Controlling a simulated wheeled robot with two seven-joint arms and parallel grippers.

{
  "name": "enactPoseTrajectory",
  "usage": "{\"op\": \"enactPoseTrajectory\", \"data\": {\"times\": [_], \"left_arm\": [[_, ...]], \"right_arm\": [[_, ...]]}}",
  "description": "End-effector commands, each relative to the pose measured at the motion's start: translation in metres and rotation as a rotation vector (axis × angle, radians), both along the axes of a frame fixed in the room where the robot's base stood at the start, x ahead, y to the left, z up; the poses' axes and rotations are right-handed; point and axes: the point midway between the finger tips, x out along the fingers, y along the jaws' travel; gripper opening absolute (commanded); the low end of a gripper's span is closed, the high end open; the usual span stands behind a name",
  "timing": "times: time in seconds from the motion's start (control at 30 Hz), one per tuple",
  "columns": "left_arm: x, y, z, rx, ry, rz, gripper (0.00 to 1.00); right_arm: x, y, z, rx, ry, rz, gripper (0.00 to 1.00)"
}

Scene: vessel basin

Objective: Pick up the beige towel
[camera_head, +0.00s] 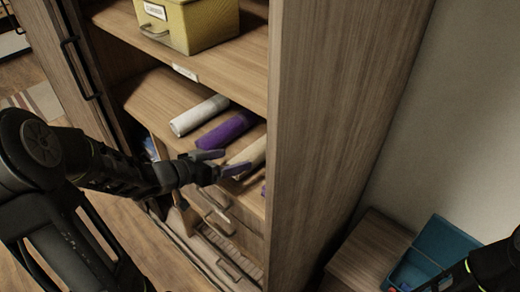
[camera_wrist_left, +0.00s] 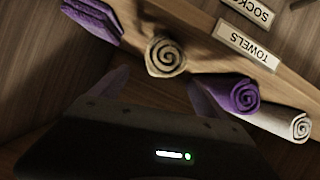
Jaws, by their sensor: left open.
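The beige towel (camera_head: 250,154) is rolled up on the middle shelf of the wooden cabinet. In the left wrist view the beige towel (camera_wrist_left: 165,56) shows its spiral end, ahead of and between the fingers. My left gripper (camera_head: 231,163) is open and empty at the shelf's front edge, close to the towel's near end. In the left wrist view the fingers of my left gripper (camera_wrist_left: 158,80) stand apart. Whether they touch the towel cannot be told. The gripper partly hides the towel in the head view. My right arm shows at the lower right; its jaws are not clear.
A purple rolled towel (camera_head: 227,129) and a white one (camera_head: 199,115) lie beside the beige towel. Another purple towel (camera_wrist_left: 92,18) lies on its other side. A yellow box (camera_head: 200,22) stands on the upper shelf. The cabinet's side panel (camera_head: 335,130) stands close at the right.

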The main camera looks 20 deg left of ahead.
Motion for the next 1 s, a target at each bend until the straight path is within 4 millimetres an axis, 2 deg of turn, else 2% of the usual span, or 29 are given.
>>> {"op": "enactPoseTrajectory", "data": {"times": [0.23,0.63,0.9,1.0], "left_arm": [[0.019,-0.009,-0.009,0.0,0.0,-0.001,0.86],[0.026,-0.012,-0.012,-0.002,0.0,-0.002,0.86],[0.058,-0.025,-0.027,-0.003,-0.001,-0.003,0.86],[0.064,-0.028,-0.029,0.0,0.0,-0.001,0.86]], "right_arm": [[0.0,0.0,-0.003,0.0,-0.001,0.0,0.36],[0.0,0.0,-0.004,0.0,-0.001,0.0,0.36],[0.001,0.0,-0.006,0.0,-0.001,0.0,0.36],[0.001,0.0,-0.006,0.0,-0.001,0.0,0.36]]}}
